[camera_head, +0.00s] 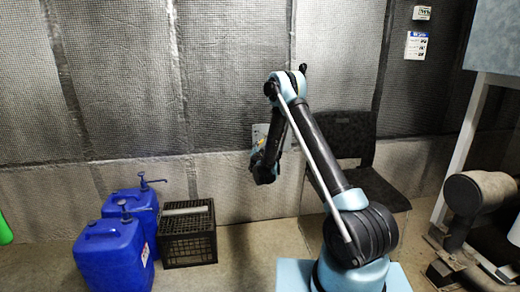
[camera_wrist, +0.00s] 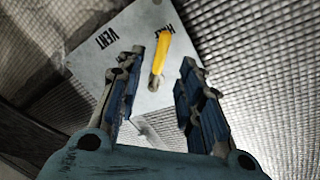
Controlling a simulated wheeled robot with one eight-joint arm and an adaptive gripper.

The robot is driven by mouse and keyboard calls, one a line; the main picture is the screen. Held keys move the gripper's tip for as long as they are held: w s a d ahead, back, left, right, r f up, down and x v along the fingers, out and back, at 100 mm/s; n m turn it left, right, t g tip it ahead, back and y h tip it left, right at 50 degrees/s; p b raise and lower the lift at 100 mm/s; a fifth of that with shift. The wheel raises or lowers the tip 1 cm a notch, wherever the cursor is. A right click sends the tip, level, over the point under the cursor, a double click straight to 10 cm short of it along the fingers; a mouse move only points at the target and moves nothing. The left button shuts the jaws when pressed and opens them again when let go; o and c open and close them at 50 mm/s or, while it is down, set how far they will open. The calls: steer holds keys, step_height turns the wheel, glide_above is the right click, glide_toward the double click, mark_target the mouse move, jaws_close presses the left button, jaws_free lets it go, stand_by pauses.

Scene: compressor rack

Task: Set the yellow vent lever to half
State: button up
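The yellow vent lever (camera_wrist: 161,50) shows in the wrist view, on a grey plate (camera_wrist: 92,67) with black lettering. The plate reads VENT at its left. A second word near the lever's yellow end is partly hidden and hard to read. The lever runs up from a metal pivot and leans slightly right. My gripper (camera_wrist: 160,64) is open, with blue-padded fingers left and right of the lever and a gap on both sides. In the head view, my gripper (camera_head: 262,176) hangs before the wall and mostly hides the plate (camera_head: 259,134); the lever cannot be made out there.
Blue jugs (camera_head: 115,252) and a black crate (camera_head: 188,238) stand on the floor at the left. A dark chair (camera_head: 350,140) stands behind my arm. Pipework (camera_head: 480,195) and a pale frame are at the right. Quilted wall panels lie behind the plate.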

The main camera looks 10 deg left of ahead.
steer(key=shift+s+d+r, duration=0.1)
steer(key=shift+s, duration=1.2)
steer(key=shift+s+d, duration=0.1)
steer(key=shift+s, duration=1.15)
